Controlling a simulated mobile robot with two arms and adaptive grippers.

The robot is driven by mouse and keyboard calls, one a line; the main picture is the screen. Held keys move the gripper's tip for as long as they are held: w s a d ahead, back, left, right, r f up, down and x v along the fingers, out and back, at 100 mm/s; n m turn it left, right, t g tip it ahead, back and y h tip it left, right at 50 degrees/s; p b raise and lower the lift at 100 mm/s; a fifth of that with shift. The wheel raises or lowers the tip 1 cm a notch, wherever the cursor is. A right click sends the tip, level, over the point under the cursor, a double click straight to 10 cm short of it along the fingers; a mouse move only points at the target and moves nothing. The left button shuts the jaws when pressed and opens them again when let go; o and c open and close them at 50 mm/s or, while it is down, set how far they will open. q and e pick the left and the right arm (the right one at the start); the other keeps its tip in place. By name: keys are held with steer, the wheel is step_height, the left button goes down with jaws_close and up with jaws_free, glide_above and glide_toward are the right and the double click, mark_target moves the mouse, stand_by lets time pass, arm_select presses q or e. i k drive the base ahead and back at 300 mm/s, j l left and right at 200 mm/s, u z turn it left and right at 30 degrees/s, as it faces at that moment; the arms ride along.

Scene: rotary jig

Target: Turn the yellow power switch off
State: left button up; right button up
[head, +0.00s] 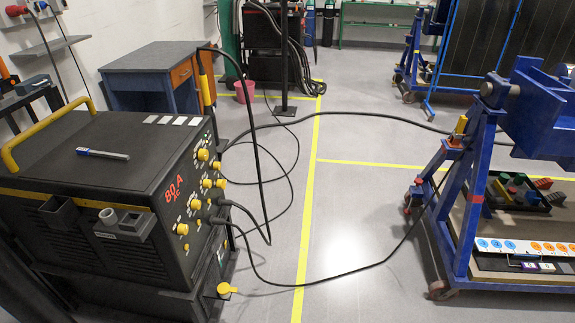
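Low on the front, a yellow lever-like switch (226,289) sticks out to the right. It looks like the power switch, but no label on it is readable and I cannot tell its on or off position. Neither of my grippers is in view.
Black cables (330,283) run from the front panel across the floor. A blue wheeled jig (460,210) stands at the right. A blue desk (150,75) is behind the machine. The grey floor (345,220) between machine and jig is mostly clear apart from cables.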

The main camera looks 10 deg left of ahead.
mark_target(220, 184)
steer(key=i+l, duration=0.1)
steer(key=i, duration=0.75)
steer(key=i+l+z, duration=0.1)
steer(key=i, duration=0.7)
steer(key=i+l+u, duration=0.1)
steer(key=i+u, duration=0.2)
steer(key=u, duration=0.15)
steer(key=i+l+u, duration=0.2)
steer(key=u, duration=0.2)
steer(key=i+l+u, duration=0.3)
steer(key=u, duration=0.15)
steer(key=i+l+u, duration=0.3)
steer(key=u, duration=0.15)
steer(key=l, duration=0.05)
